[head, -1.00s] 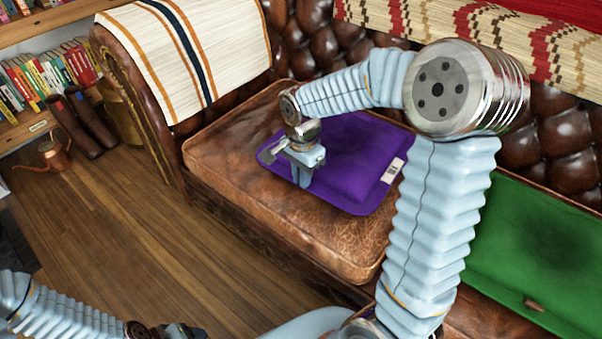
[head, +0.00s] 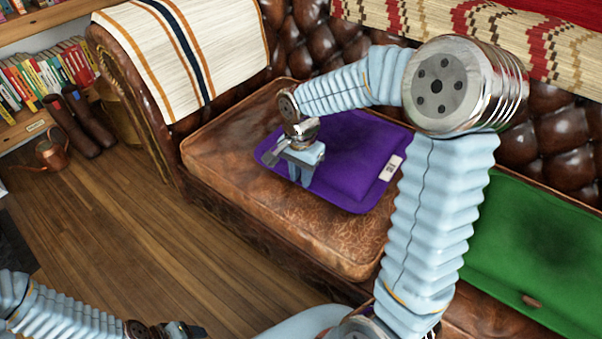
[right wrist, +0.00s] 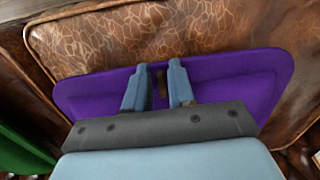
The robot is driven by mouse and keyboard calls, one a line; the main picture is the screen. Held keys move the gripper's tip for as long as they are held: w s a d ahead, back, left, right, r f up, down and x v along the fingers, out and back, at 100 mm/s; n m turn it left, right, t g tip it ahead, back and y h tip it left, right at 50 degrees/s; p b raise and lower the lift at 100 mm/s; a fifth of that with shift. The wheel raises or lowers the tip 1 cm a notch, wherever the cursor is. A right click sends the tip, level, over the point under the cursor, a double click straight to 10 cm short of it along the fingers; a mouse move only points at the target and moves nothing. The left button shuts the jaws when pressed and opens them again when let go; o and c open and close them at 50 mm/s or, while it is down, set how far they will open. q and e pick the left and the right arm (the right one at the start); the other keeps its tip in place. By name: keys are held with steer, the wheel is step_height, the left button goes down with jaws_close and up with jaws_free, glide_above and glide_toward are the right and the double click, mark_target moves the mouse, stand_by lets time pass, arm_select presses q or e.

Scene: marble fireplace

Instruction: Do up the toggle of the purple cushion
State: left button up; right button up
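The purple cushion (head: 352,165) lies flat on the brown leather seat, with a white label (head: 390,168) on its right side. My right gripper (head: 300,181) is over the cushion's front left edge, pointing down. In the right wrist view the purple cushion (right wrist: 225,80) fills the middle, and my right gripper (right wrist: 160,68) has its two fingers apart. A small dark brown toggle (right wrist: 161,88) shows between the fingers near the cushion's edge; I cannot tell whether they touch it. The toggle's loop cannot be made out. My left gripper (head: 188,330) is only partly in view at the bottom edge.
A green cushion (head: 535,255) with a small brown toggle (head: 532,301) lies on the right. The leather seat (head: 225,150) is bare left of the purple cushion. A striped throw (head: 190,50) covers the armrest. A copper watering can (head: 52,153) and dark boots stand on the floor.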

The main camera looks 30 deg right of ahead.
steer(key=shift+r, duration=0.1)
step_height(320, 180, up, 14)
steer(key=p, duration=0.2)
stand_by(0.3)
steer(key=shift+f, duration=0.2)
